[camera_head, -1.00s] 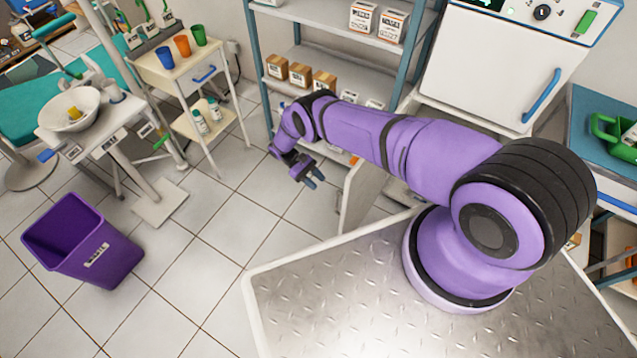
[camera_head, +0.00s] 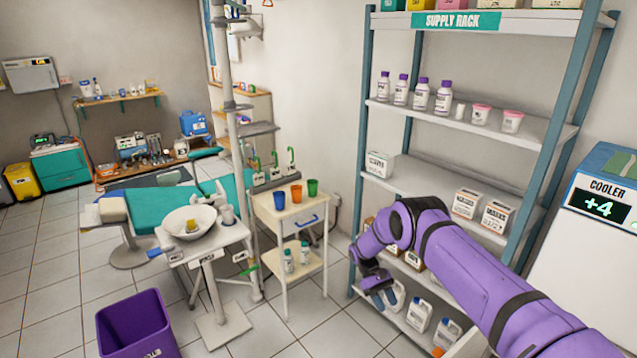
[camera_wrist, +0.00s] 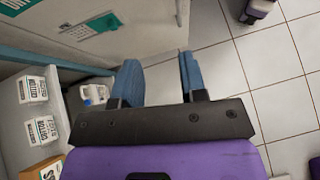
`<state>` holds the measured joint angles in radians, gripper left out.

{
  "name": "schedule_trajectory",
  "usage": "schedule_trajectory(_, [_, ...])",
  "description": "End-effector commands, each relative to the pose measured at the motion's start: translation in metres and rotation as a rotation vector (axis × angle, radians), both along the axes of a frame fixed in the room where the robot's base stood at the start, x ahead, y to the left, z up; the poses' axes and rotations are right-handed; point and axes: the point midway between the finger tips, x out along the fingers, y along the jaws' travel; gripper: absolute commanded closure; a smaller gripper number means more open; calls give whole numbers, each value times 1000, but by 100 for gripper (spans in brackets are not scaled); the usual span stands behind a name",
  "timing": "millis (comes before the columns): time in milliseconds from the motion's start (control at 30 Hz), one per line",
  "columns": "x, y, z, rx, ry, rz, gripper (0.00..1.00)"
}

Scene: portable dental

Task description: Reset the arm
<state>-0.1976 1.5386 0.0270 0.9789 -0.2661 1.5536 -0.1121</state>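My purple arm reaches in from the lower right in the head view, in front of the supply rack (camera_head: 470,140). My gripper (camera_head: 384,295) is at its end, pointing down beside the lower left of the rack. In the wrist view my gripper (camera_wrist: 160,78) shows two blue fingers set apart, with only floor and a pale panel beyond them. It is open and holds nothing.
The rack's lower shelves hold boxes and white jugs (camera_head: 419,314) close to my arm. A cart with cups (camera_head: 297,216), a basin (camera_head: 190,224) and a purple bin (camera_head: 136,325) stand left. The cooler (camera_head: 590,240) is right. Tiled floor is open in front of the cart.

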Motion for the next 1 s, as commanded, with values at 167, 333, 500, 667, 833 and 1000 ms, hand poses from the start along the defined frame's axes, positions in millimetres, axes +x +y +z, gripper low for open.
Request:
schedule_trajectory(167, [26, -2, 79, 30, -94, -25, 61])
schedule_trajectory(333, [38, -4, 148, 57, -179, -49, 61])
schedule_trajectory(500, [41, -10, 218, 82, -265, -71, 61])
schedule_trajectory(667, [36, -16, 281, 106, -344, -95, 61])
schedule_trajectory(833, [22, -23, 345, 130, -430, -117, 61])
schedule_trajectory(1000, [0, -31, 404, 154, -517, -142, 61])
